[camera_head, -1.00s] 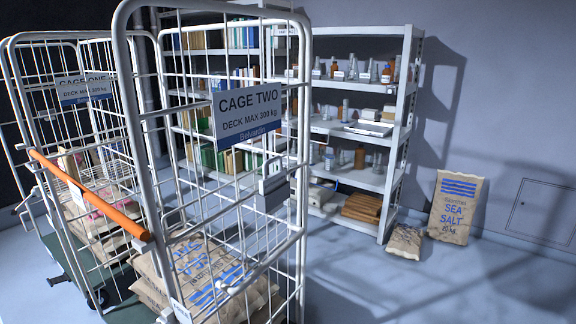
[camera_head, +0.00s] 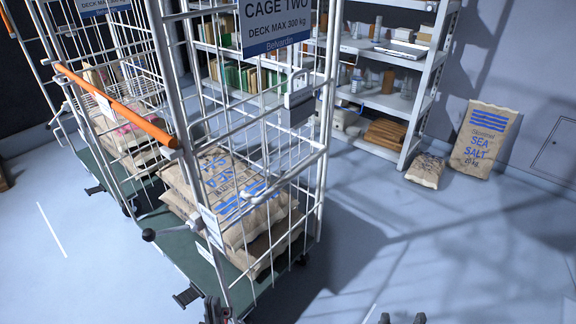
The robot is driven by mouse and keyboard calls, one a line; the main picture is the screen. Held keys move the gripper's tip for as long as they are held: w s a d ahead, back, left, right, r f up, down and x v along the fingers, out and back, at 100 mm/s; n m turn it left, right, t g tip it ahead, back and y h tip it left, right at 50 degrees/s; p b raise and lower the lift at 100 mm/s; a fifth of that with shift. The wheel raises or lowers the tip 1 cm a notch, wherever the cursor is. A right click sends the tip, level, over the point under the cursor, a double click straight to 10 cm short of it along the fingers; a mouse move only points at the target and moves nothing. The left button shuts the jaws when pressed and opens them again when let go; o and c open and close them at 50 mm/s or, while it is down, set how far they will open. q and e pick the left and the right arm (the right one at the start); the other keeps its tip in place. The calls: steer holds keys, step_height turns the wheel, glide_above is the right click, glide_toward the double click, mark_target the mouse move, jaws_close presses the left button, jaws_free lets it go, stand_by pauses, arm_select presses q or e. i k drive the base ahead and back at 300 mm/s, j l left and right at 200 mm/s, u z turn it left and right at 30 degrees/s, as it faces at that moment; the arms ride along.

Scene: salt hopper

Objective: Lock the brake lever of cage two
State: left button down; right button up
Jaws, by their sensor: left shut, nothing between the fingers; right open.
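Cage two is a white wire roll cage with a sign (camera_head: 280,25) reading CAGE TWO. A bar with a dark round knob (camera_head: 149,235) sticks out to the left from its near post, beside a white label (camera_head: 212,228); it looks like the brake lever. A dark pedal-like piece (camera_head: 186,297) sits at the green deck's (camera_head: 185,258) near edge. My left gripper (camera_head: 215,310) is shut and empty at the bottom edge, below the knob and apart from it. My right gripper (camera_head: 402,319) is open and empty at the bottom edge, over bare floor; only its fingertips show.
Salt sacks (camera_head: 235,190) lie inside cage two. An orange bar (camera_head: 115,105) crosses at the left. Cage one (camera_head: 90,60) stands behind to the left. Shelves (camera_head: 425,75) and a sea salt sack (camera_head: 485,138) are along the back wall. Floor right of the cage is clear.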

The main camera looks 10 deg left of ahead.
mark_target(149, 235)
steer(key=u, duration=1.2)
